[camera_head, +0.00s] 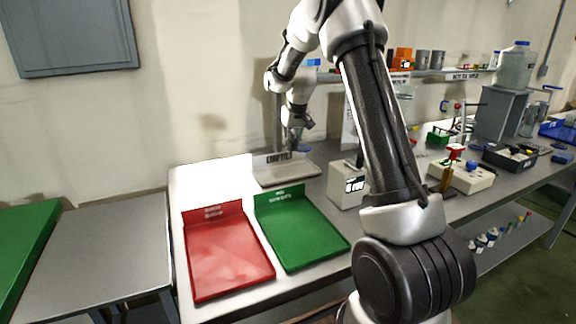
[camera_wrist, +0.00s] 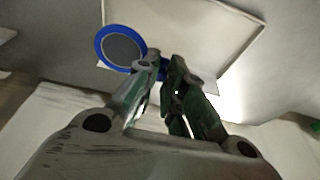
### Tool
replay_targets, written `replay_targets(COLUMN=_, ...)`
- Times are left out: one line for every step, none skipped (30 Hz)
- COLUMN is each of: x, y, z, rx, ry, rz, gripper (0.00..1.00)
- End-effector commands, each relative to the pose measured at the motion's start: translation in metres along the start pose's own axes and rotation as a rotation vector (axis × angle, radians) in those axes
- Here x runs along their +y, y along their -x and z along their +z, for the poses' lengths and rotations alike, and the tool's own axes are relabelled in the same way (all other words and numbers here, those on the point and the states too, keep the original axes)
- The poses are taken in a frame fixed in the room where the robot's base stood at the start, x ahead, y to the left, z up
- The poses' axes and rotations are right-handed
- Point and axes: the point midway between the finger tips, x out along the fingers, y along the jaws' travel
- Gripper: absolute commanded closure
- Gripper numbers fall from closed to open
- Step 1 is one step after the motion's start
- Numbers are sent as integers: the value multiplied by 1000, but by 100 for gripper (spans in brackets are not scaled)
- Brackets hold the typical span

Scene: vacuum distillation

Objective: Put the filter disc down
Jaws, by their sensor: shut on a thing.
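The filter disc (camera_wrist: 123,48) has a blue rim and a grey centre. In the wrist view it sits at the fingertips of my gripper (camera_wrist: 165,62), which is shut on its edge. In the head view the disc (camera_head: 304,149) is a small blue shape below my gripper (camera_head: 296,142).
A red tray (camera_head: 228,258) and a green tray (camera_head: 302,232) lie in front on the grey bench. A white box (camera_head: 345,188) stands right of the pale tray. Lab devices (camera_head: 467,176) and a large bottle (camera_head: 516,68) stand farther right. My arm hides part of the bench.

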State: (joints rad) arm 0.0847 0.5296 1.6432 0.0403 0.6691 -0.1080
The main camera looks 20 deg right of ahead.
Motion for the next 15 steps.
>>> replay_targets(x=0, y=-12, z=5, rx=-6, ry=0, rz=-1, gripper=100)
replay_targets(x=0, y=-18, z=7, rx=-6, ry=0, rz=-1, gripper=100)
replay_targets(x=0, y=-25, z=9, rx=-4, ry=0, rz=-1, gripper=100)
replay_targets(x=0, y=-30, z=10, rx=-4, ry=-1, rz=-1, gripper=100)
replay_targets(x=0, y=-33, z=11, rx=-4, ry=-1, rz=0, gripper=100)
replay_targets(x=0, y=-37, z=12, rx=-2, ry=-1, rz=0, gripper=100)
replay_targets(x=0, y=-40, z=13, rx=-2, ry=-1, rz=0, gripper=100)
replay_targets(x=0, y=-42, z=14, rx=-2, ry=-1, rz=0, gripper=100)
replay_targets(x=0, y=-44, z=14, rx=-3, ry=-1, rz=0, gripper=100)
replay_targets(x=0, y=-47, z=15, rx=-3, ry=-1, rz=0, gripper=100)
replay_targets(x=0, y=-50, z=16, rx=-3, ry=-1, rz=0, gripper=100)
replay_targets(x=0, y=-56, z=18, rx=-4, ry=-1, rz=0, gripper=100)
replay_targets(x=0, y=-60, z=20, rx=-5, ry=-1, rz=0, gripper=100)
replay_targets(x=0, y=-64, z=21, rx=-4, ry=-1, rz=0, gripper=100)
replay_targets(x=0, y=-70, z=23, rx=-3, ry=0, rz=0, gripper=100)
